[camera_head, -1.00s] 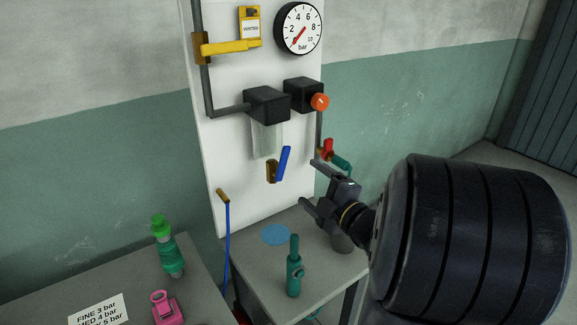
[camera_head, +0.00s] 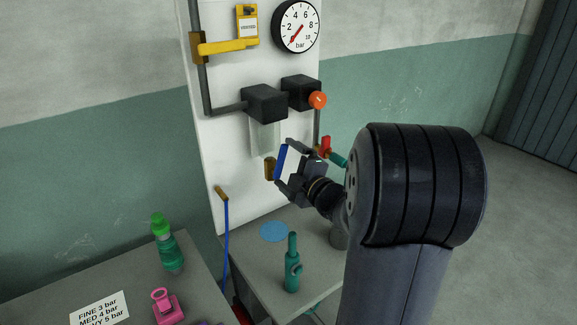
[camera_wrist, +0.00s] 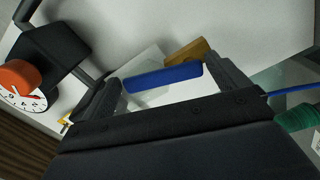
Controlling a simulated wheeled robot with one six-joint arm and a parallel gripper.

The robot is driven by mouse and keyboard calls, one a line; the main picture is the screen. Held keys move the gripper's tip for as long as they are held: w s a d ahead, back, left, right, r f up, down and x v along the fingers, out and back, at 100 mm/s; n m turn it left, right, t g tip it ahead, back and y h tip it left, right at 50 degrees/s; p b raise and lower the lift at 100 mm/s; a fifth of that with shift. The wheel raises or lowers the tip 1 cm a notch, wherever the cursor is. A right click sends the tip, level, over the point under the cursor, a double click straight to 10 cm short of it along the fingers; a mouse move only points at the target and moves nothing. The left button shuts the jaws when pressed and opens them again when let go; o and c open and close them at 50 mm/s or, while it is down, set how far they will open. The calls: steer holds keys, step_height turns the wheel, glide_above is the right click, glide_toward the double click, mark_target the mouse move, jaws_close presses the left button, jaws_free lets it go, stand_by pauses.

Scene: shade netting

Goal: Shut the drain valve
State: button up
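The drain valve has a brass body (camera_head: 270,169) and a blue lever (camera_head: 280,160); it sits on the white panel below the clear bowl (camera_head: 264,138). The lever stands steeply, tilted slightly right toward its top. My gripper (camera_head: 283,163) is open at the lever, one finger near its upper end and one near its lower end. In the wrist view the blue lever (camera_wrist: 162,77) lies lengthwise between my spread fingers, with the brass body (camera_wrist: 187,54) behind it. I cannot tell whether a finger touches the lever.
Above are a black regulator with an orange knob (camera_head: 317,99), a gauge (camera_head: 296,26) and a yellow lever (camera_head: 230,46). A red-handled valve (camera_head: 325,146) is close right of my gripper.

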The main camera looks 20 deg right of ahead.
steer(key=c, duration=1)
steer(key=shift+m, duration=0.3)
steer(key=shift+w+d+f+m+p, duration=0.25)
steer(key=shift+f+m, duration=0.4)
steer(key=shift+m, duration=1.6)
steer(key=shift+s+d+f+m, duration=0.25)
steer(key=shift+f+m, duration=0.45)
steer(key=shift+m, duration=1.6)
steer(key=shift+w+d+f+m+p, duration=0.15)
steer(key=shift+d+f+m, duration=0.35)
steer(key=shift+m, duration=1.75)
steer(key=shift+a+f, duration=0.15)
steer(key=shift+f, duration=0.05)
steer(key=o, duration=1.2)
steer(key=shift+c, duration=0.2)
